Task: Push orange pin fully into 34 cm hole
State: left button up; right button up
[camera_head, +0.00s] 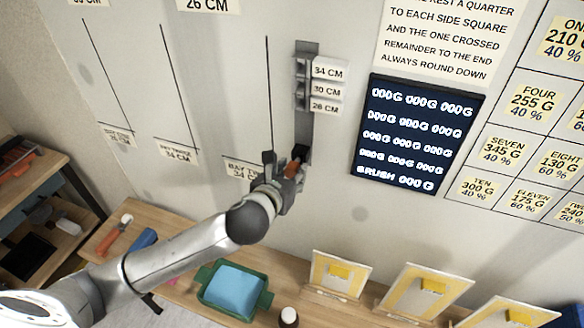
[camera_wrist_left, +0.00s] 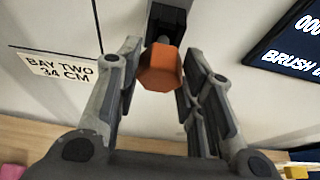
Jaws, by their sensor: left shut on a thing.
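The orange pin (camera_head: 293,168) is at the lower end of a vertical grey rail on the wall. In the left wrist view its orange head (camera_wrist_left: 160,70) faces me, with a dark block (camera_wrist_left: 167,20) just above and behind it. My left gripper (camera_head: 286,174) is shut on the pin, one finger on each side of the head. The holder with the 34 CM label (camera_head: 328,71) is at the top of the rail (camera_head: 306,125), above 30 CM and 26 CM labels. The 34 cm hole itself is too small to make out. My right gripper is not in view.
A dark board (camera_head: 416,132) hangs right of the rail. The "BAY TWO 34 CM" label (camera_wrist_left: 58,67) is left of the gripper. Below, the bench holds a green tray (camera_head: 205,297) with a blue block (camera_head: 234,285), a bottle (camera_head: 289,317) and framed yellow cards (camera_head: 339,275).

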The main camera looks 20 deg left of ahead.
pick_arm(q)
jog(key=shift+s+p, duration=0.75)
jog(key=shift+s, duration=0.95)
